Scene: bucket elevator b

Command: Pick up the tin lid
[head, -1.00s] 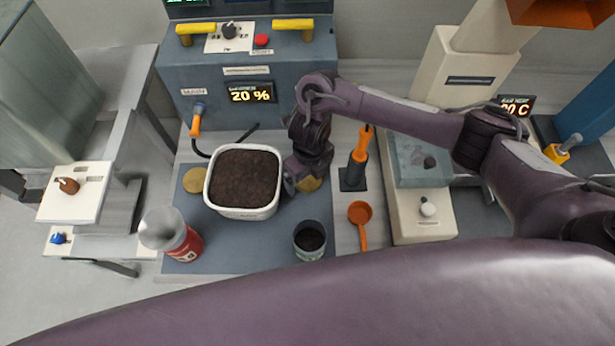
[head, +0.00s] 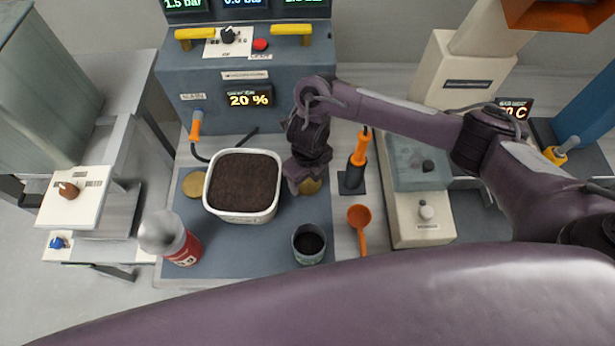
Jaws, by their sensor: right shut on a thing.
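The tin lid (head: 312,187) is a small gold disc on the blue-grey mat, just right of the white tub. My right gripper (head: 299,187) is at its left edge, pointing down, and is shut on it. The gripper hides part of the lid, and I cannot tell whether the lid is clear of the mat. An open dark tin (head: 309,244) with dark contents stands below it on the mat. A second gold disc (head: 193,184) lies left of the tub. My left gripper is not in view.
The white tub (head: 243,216) of dark soil stands close left of the gripper. An orange-handled tool (head: 359,150) stands in a dark holder to the right, above an orange scoop (head: 360,216). A red canister (head: 185,248) stands at the mat's lower left.

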